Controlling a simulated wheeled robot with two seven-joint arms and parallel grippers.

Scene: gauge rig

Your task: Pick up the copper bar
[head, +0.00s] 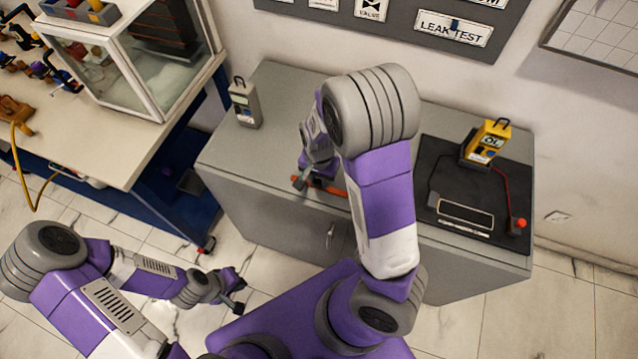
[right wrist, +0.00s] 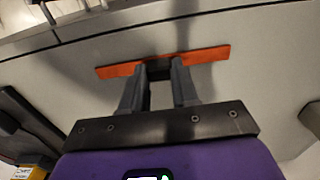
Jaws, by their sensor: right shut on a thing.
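The copper bar (head: 328,187) is a thin orange-red strip over the grey cabinet top, near its front edge. It also shows in the right wrist view (right wrist: 208,55), running across in front of the fingers and sticking out on both sides. My right gripper (right wrist: 164,72) is shut on the middle of the bar. In the head view my right arm hides part of the gripper and bar. Whether the bar touches the cabinet top is unclear. My left gripper (head: 236,294) hangs away from the bar, left of the cabinet; its fingers are too small to read.
The grey cabinet (head: 270,100) bears a grey meter (head: 244,104) at its back left. At the right lie a black mat (head: 440,155), a yellow gauge (head: 488,142) and a framed plate (head: 466,216). A workbench (head: 100,130) stands at the left.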

